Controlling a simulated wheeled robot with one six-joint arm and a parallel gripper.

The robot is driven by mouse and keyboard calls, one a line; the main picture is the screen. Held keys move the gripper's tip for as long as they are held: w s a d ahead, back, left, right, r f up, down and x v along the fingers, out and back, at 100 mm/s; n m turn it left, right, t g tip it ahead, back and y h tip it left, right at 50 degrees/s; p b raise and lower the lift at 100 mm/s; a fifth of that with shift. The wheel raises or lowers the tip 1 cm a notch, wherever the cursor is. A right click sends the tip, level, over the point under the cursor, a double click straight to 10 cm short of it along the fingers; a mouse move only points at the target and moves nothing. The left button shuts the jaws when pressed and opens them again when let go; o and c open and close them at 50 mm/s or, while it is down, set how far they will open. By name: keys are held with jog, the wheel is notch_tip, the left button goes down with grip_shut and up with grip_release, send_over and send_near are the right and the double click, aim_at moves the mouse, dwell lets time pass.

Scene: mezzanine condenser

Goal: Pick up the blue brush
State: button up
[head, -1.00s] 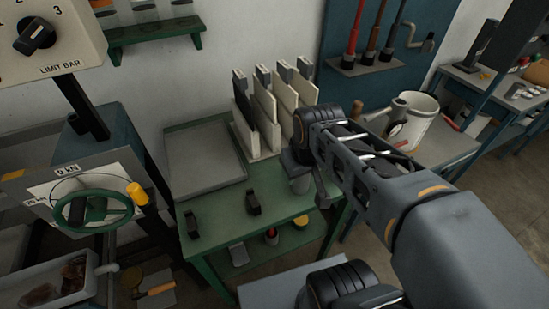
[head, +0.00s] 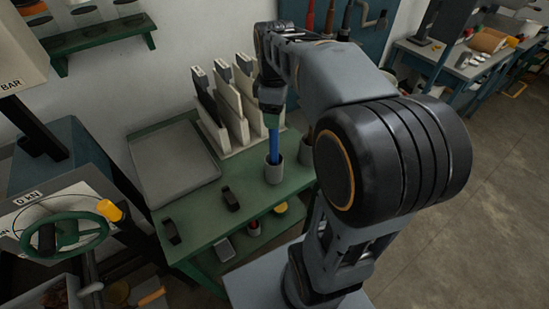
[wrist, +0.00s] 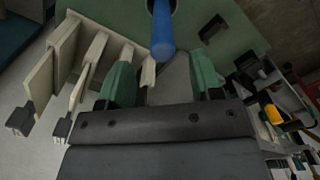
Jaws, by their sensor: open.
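The blue brush (head: 274,144) stands upright in a grey cup (head: 274,171) on the green bench. Only its blue shaft shows; its lower end is hidden in the cup and its top is hidden by my gripper. My gripper (head: 271,104) is above the cup, at the upper part of the brush. In the wrist view my gripper (wrist: 161,68) is open, with its green fingers apart. There the blue brush (wrist: 162,38) lies beyond and between the fingertips, with no clear contact. The cup is partly visible at the top edge there.
White upright panels (head: 232,108) with grey clips stand in a rack close behind the cup. A shallow grey tray (head: 175,165) lies on the bench to the left. Two small black blocks (head: 230,198) sit near the front. A green handwheel (head: 60,230) is at far left.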

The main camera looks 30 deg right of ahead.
aim_at(274, 131)
jog(key=shift+s+a+f, duration=0.1)
jog(key=shift+a+f, duration=0.05)
jog(key=shift+f, duration=3.15)
jog(key=shift+c, duration=0.2)
jog(key=c, duration=0.9)
jog(key=shift+c, duration=0.2)
jog(key=shift+r, duration=0.15)
